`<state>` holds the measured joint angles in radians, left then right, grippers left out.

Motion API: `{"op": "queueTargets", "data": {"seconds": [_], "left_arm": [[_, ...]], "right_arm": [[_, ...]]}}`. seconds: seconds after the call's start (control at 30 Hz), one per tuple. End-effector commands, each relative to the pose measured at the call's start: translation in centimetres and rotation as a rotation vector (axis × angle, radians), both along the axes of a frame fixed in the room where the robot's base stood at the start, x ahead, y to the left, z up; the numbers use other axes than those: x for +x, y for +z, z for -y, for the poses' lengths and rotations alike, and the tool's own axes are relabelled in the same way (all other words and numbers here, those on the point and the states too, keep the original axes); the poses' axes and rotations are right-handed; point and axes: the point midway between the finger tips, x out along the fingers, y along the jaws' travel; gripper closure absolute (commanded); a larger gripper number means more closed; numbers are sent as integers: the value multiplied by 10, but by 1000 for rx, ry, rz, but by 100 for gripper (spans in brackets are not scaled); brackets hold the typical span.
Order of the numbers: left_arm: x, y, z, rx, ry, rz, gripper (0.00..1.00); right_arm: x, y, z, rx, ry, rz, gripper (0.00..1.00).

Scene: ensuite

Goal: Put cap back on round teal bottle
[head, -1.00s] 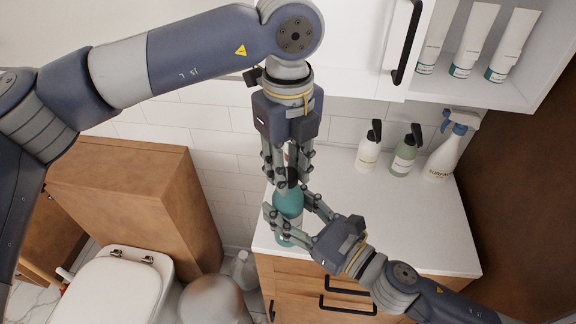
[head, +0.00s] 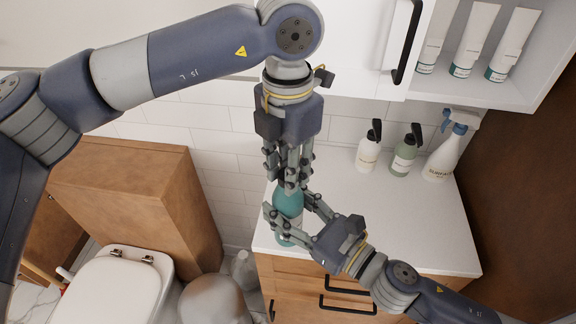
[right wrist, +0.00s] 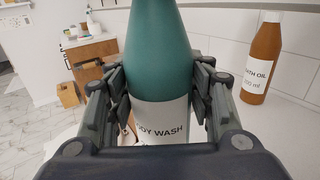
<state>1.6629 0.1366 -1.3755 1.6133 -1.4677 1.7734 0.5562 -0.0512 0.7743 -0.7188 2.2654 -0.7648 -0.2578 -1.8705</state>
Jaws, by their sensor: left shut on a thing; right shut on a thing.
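The round teal bottle (head: 288,203) stands upright near the counter's left front corner. My right gripper (head: 287,222) is shut around its lower body. In the right wrist view the teal bottle (right wrist: 162,45) shows a white label reading "body wash" between the fingers. My left gripper (head: 288,182) points straight down from above, its fingers shut at the bottle's top. The cap is hidden by those fingers in the head view, and the bottle's top is out of frame in the right wrist view. I cannot tell how the cap sits on the neck.
A white pump bottle (head: 367,155), a green pump bottle (head: 404,157) and a spray bottle (head: 443,160) stand at the back of the white counter (head: 400,225). The right wrist view shows a brown bath oil bottle (right wrist: 261,60). A shelf with tubes (head: 475,40) hangs above.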

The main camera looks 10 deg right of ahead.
Motion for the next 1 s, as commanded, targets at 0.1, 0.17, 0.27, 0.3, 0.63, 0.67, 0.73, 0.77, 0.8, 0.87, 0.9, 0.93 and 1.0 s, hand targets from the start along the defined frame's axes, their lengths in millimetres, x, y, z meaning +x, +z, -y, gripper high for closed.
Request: {"op": "queueTargets", "data": {"seconds": [0.1,0.17,0.27,0.3,0.63,0.67,0.73,0.77,0.8,0.87,0.9,0.93,1.0], "left_arm": [[2,0,-1,2,-184,3,100],[2,0,-1,2,-280,3,100],[2,0,-1,2,-440,3,100],[2,0,-1,3,-504,4,100],[3,0,-1,3,-1033,4,100],[3,0,-1,4,-1082,3,100],[3,0,-1,4,-1193,3,100],[3,0,-1,4,-1242,3,100],[4,0,-1,4,-1306,3,100],[4,0,-1,4,-1402,3,100],[4,0,-1,4,-1467,3,100],[4,0,-1,4,-1514,3,100],[4,0,-1,5,-1625,2,100]], "right_arm": [[-1,2,-1,2,3,4,100],[-1,2,-1,2,3,4,100],[-1,2,-1,2,3,4,100],[-1,2,-1,1,3,4,100],[-1,2,-1,1,4,4,100],[-1,2,-1,1,4,4,100],[-1,2,-1,1,4,4,100],[-1,2,-1,1,5,4,100],[-1,2,-1,1,5,4,100],[-1,2,-1,1,5,4,100],[-1,2,-1,1,5,4,100],[-1,2,-1,2,5,5,100],[-2,2,-1,2,6,5,100]]}}
